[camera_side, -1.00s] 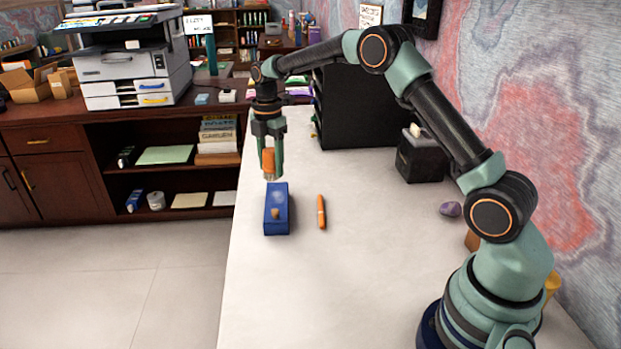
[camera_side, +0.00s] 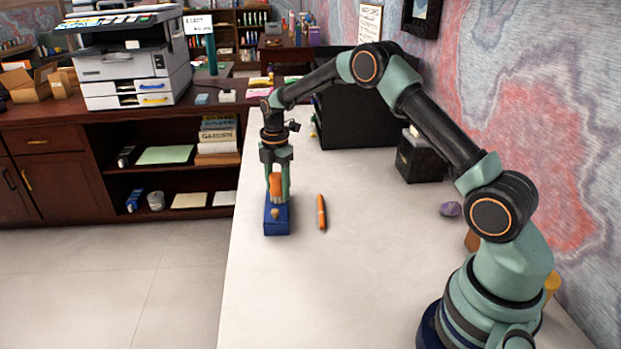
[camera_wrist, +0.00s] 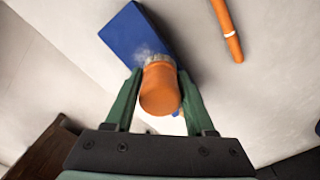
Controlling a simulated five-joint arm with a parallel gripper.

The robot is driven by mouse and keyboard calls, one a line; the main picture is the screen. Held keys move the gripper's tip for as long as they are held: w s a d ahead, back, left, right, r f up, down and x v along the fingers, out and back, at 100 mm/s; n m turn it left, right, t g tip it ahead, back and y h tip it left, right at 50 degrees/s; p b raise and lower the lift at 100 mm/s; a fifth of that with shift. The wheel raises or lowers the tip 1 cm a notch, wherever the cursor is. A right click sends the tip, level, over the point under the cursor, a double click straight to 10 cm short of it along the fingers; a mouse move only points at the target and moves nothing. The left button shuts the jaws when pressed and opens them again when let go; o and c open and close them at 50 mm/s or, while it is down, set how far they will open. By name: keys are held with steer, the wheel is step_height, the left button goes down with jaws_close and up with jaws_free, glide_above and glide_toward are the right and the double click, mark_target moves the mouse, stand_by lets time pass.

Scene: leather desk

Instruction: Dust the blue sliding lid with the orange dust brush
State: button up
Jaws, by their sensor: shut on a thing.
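My gripper (camera_side: 278,187) is shut on the orange dust brush (camera_side: 276,187), which is upright between the green fingers. The brush (camera_wrist: 160,90) also shows in the wrist view, with pale bristles at its far end against the blue lid. The lid (camera_wrist: 135,32) fills the upper middle of the wrist view. The gripper hides the far part of the box in the side view.
An orange pen (camera_side: 321,212) lies just right of the box. A purple stone (camera_side: 450,209), a dark block (camera_side: 420,157) and a large black organizer (camera_side: 360,115) stand farther right and back. The desk front is clear.

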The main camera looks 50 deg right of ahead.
steer(key=shift+w+a, duration=0.35)
steer(key=shift+w, duration=0.2)
steer(key=shift+w+d, duration=0.25)
steer(key=shift+d, duration=0.15)
steer(key=shift+s+d, duration=0.35)
steer(key=shift+d, duration=0.05)
steer(key=shift+w+d, duration=0.15)
steer(key=shift+d, duration=0.1)
steer(key=shift+w+d, duration=0.15)
steer(key=shift+w, duration=0.05)
steer(key=shift+w+a, duration=0.3)
steer(key=shift+w+a+r, duration=0.1)
steer(key=shift+a+r, duration=0.05)
steer(key=shift+r, duration=0.05)
step_height(320, 180, up, 8)
steer(key=shift+f, duration=0.15)
